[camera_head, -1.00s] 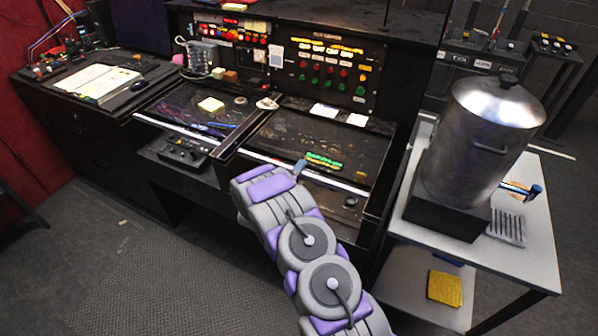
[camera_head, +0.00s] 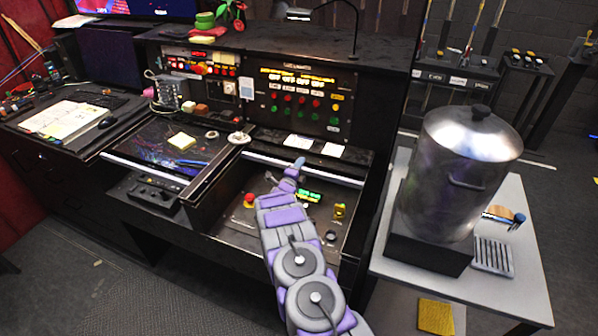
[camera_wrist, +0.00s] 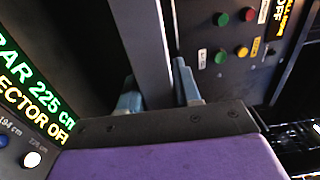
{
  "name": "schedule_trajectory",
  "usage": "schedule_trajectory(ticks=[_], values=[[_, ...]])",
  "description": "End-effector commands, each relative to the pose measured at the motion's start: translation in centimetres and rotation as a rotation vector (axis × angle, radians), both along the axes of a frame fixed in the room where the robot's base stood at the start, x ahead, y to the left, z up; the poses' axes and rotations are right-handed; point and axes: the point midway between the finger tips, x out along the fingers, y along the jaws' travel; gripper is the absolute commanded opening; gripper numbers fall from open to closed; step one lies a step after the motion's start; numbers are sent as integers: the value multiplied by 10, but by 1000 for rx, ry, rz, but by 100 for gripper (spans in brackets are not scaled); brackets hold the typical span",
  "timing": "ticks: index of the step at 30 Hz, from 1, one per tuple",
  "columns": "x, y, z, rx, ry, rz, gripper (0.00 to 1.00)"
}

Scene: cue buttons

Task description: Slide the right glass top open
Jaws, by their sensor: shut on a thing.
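The right glass top's pale front bar (camera_head: 335,177) lies near the back of the right console bay, close to the upright panel. The bay in front of it is uncovered. It holds a red button (camera_head: 249,200), a green-lit display (camera_head: 310,196) and a yellow part (camera_head: 340,210). My gripper (camera_head: 298,164) is at the bar, with my arm reaching over the bay. In the wrist view, the blue fingers of my gripper (camera_wrist: 157,93) are on either side of the grey bar (camera_wrist: 143,45), shut on it. The glass itself is hard to make out.
The left glass top's bar (camera_head: 150,171) is at the front of its bay. Papers (camera_head: 299,141) lie on the ledge behind the right bar, below the button panel (camera_head: 300,103). A large metal pot (camera_head: 462,175) stands on a table at right.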

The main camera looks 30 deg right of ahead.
Motion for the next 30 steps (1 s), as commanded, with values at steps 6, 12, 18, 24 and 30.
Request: schedule_trajectory(ticks=[6,12,18,24,30], values=[[-5,-7,-9,7,12,-16,0],[-3,-9,-10,9,12,-13,0],[-2,-10,-9,10,10,-12,41],[-3,-8,-6,7,7,-11,53],[-2,-6,-5,6,6,-9,53]])
